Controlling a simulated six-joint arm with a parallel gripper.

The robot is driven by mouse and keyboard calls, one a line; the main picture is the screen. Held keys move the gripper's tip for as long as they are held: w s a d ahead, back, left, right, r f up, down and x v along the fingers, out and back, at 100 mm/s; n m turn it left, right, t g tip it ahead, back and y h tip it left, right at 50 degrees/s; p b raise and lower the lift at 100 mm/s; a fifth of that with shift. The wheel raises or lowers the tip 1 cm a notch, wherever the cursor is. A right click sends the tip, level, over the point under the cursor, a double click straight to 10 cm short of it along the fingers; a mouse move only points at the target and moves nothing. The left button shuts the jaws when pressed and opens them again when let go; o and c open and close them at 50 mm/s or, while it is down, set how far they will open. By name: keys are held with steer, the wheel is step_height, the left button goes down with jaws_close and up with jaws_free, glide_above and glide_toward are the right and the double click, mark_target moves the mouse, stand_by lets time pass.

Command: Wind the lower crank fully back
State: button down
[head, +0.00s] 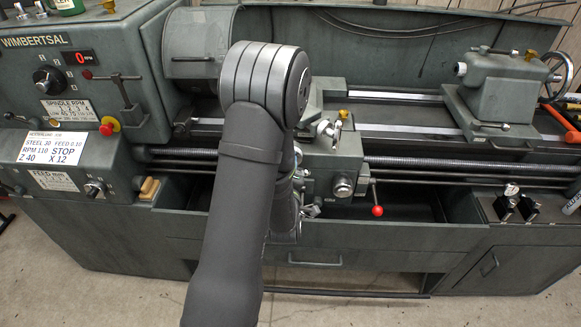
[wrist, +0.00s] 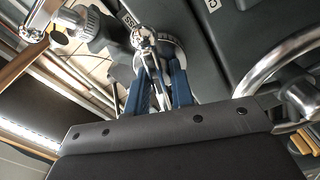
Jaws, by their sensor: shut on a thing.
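In the wrist view my gripper (wrist: 153,58) has blue fingers shut on the silver handle of the lower crank (wrist: 142,36). The crank sits in front of a round grey dial (wrist: 178,50) on the dark machine body. A second crank with a ribbed collar (wrist: 92,22) stands at upper left in the wrist view.
A chrome handwheel (wrist: 246,82) lies close on the right in the wrist view. In the head view a red-knobbed lever (head: 377,210) hangs right of the dial. The lead screw (head: 460,164) runs right, and the tailstock (head: 498,88) stands at far right.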

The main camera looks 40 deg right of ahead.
steer(key=n, duration=0.5)
steer(key=shift+n, duration=0.3)
steer(key=n, duration=0.4)
steer(key=shift+n, duration=0.4)
steer(key=shift+n, duration=0.3)
steer(key=c, duration=1.5)
jaws_free()
steer(key=shift+a, duration=0.1)
steer(key=v, duration=1.7)
steer(key=shift+s+a+r, duration=0.1)
steer(key=shift+s, duration=0.05)
